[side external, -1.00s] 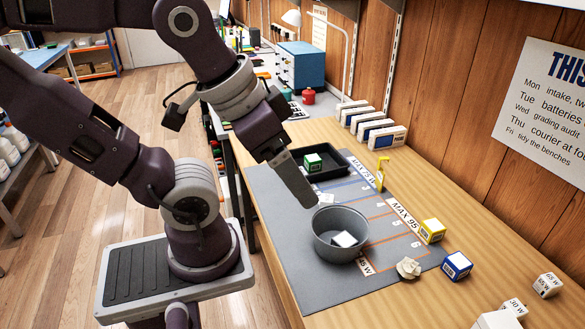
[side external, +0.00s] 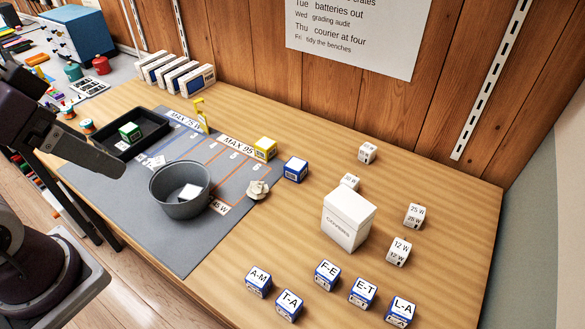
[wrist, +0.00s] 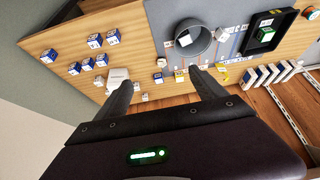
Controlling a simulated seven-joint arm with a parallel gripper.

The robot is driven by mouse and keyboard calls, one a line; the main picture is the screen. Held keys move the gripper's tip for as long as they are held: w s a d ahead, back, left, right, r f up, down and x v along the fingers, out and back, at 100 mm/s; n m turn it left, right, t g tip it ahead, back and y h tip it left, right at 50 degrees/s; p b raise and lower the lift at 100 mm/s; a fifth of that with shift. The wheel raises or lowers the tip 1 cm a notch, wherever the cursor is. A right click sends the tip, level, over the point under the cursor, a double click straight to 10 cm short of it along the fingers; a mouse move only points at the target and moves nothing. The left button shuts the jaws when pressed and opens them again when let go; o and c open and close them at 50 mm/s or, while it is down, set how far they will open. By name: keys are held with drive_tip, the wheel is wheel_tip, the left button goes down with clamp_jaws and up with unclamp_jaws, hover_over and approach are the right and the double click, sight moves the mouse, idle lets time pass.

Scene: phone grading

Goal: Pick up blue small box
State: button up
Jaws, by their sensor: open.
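A small blue box (side external: 295,169) with a pale label stands on the wooden bench in the side view, right of the yellow box (side external: 264,149) and just off the grey mat (side external: 190,250). In the wrist view the blue box (wrist: 158,78) shows between my fingers in the picture, but well beyond them. My gripper (wrist: 162,88) is open, with nothing between its fingers. In the side view my gripper (side external: 118,170) is over the mat's left part, in front of the black tray and left of the grey bowl, well apart from the blue box.
A grey bowl (side external: 164,205) holds a white box. A black tray (side external: 105,148) holds a green box (side external: 130,131). A white COVERS box (side external: 347,222) and several small labelled boxes stand to the right. The wooden wall is behind.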

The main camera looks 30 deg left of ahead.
idle(0.4)
drive_tip(key=shift+c, duration=1)
